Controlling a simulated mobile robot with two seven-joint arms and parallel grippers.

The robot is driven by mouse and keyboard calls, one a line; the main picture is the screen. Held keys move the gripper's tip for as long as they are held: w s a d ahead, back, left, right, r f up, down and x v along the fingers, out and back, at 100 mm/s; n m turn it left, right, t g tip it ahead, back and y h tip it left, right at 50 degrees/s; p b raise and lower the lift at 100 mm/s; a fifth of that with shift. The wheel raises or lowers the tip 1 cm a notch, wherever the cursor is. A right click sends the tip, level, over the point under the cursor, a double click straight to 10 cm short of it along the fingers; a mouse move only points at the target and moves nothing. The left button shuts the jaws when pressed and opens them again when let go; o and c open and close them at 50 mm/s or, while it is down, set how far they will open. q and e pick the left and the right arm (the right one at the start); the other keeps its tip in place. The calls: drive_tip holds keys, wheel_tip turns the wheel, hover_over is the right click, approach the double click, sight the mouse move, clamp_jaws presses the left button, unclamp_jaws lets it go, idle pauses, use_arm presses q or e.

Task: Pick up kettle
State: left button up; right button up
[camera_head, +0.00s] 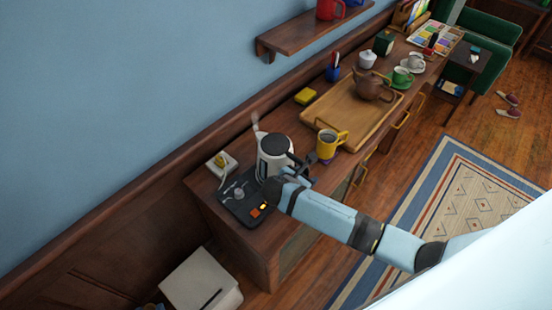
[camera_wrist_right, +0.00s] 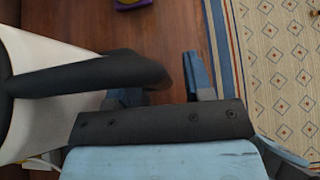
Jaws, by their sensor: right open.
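My right gripper (camera_head: 304,167) is at the handle side of the kettle. In the right wrist view the kettle's white body (camera_wrist_right: 40,105) fills the left, and its black handle (camera_wrist_right: 95,72) reaches across towards the open fingers of my right gripper (camera_wrist_right: 162,85). The handle overlaps the left finger; I cannot tell whether they touch. My left gripper is not in view.
A shelf (camera_head: 305,30) hangs above. A white box (camera_head: 200,280) is below left.

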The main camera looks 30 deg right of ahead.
clamp_jaws()
drive_tip(key=shift+w, duration=0.1)
drive_tip(key=shift+r, duration=0.1)
idle(0.3)
